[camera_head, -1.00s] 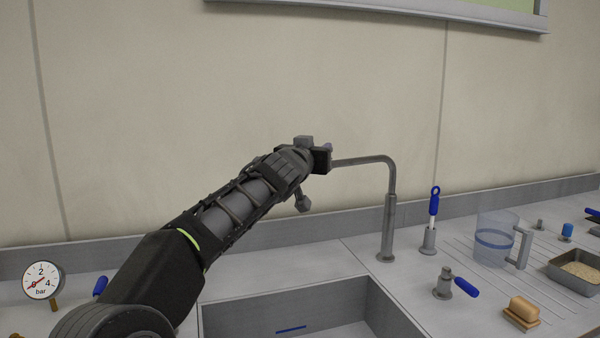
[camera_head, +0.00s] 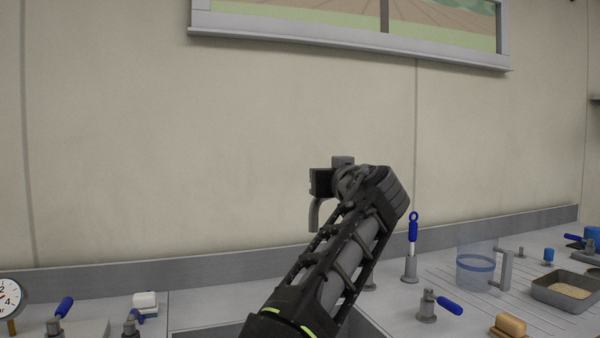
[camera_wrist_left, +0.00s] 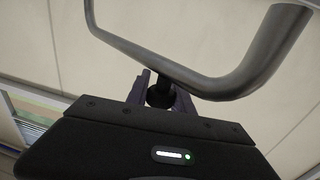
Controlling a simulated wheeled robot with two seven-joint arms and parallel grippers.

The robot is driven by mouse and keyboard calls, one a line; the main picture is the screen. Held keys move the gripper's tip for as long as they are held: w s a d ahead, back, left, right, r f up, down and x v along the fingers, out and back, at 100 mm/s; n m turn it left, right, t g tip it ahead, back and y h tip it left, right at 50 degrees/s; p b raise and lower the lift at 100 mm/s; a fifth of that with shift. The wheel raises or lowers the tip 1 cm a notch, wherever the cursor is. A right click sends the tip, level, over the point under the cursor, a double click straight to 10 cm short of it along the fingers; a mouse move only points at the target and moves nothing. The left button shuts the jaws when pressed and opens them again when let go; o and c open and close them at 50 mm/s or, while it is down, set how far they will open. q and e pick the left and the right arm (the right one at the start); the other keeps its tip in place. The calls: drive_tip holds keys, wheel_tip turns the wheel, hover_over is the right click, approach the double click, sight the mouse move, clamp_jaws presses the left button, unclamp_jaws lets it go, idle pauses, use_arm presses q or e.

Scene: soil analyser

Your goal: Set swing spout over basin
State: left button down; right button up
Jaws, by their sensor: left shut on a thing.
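The grey swing spout is mostly hidden behind my left arm in the head view; its downturned end (camera_head: 315,215) shows just below my left gripper (camera_head: 321,182). Its base (camera_head: 370,284) shows in part to the right of the arm. In the left wrist view the bent spout pipe (camera_wrist_left: 240,82) crosses in front of my left gripper (camera_wrist_left: 160,95), whose fingers are shut on a small dark knob (camera_wrist_left: 159,92) beside the pipe. The basin (camera_head: 222,329) is at the bottom edge, largely hidden by my arm and cut off. My right gripper is not in view.
A blue-handled brush (camera_head: 412,235) in a holder, a valve with a blue lever (camera_head: 428,306), a clear jug (camera_head: 476,268), a soap block (camera_head: 511,325) and a tray (camera_head: 566,291) stand on the right. A gauge (camera_head: 8,298) and blue-handled taps (camera_head: 56,320) are at left.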

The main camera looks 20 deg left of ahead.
use_arm(q)
drive_tip(key=shift+s+d+r+n+g+y+p, duration=0.1)
drive_tip(key=shift+d+n+g+y+p, duration=0.25)
drive_tip(key=shift+d, duration=0.3)
drive_tip(key=shift+s+d+r+n+g+y+p, duration=0.1)
drive_tip(key=shift+d+n+g+y+p, duration=0.15)
drive_tip(key=shift+d+y+p, duration=0.25)
drive_tip(key=shift+d+f, duration=0.2)
drive_tip(key=shift+d, duration=0.05)
drive_tip(key=c, duration=1.1)
unclamp_jaws()
drive_tip(key=shift+d, duration=0.1)
drive_tip(key=b+v, duration=0.3)
drive_tip(key=v, duration=0.4)
drive_tip(key=shift+s+d, duration=0.25)
drive_tip(key=shift+d, duration=0.1)
